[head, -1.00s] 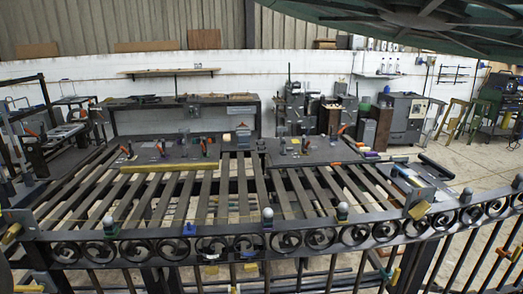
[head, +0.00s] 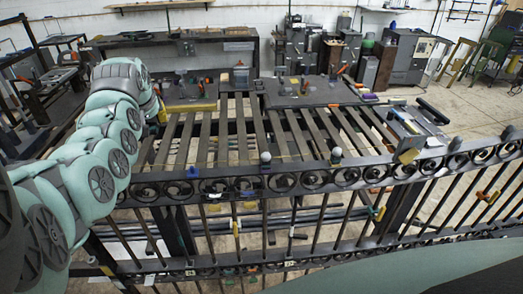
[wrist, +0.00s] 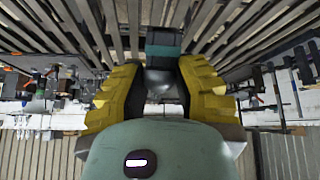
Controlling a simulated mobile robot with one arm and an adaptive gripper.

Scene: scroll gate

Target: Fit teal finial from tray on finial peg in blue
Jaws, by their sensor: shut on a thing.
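My gripper (wrist: 161,88) has yellow and black fingers and is shut on the teal finial (wrist: 164,42). The finial shows a teal block and a grey rounded part between the fingers in the wrist view. In the head view the yellow fingers show at the end of my arm, left of centre, and the finial cannot be made out there. A small blue piece (head: 192,172), with no ball seen on it, stands on the gate's top rail, right of and nearer than my gripper. It appears to be the blue finial peg. The finial is apart from it.
The scrollwork gate (head: 320,179) crosses the view. Ball-topped finials (head: 265,157) and (head: 336,152) stand on its rail to the right. Slatted bench bars (head: 240,130) lie behind it. A dark plate with tools (head: 310,92) is at the back. My arm hides the rail's left end.

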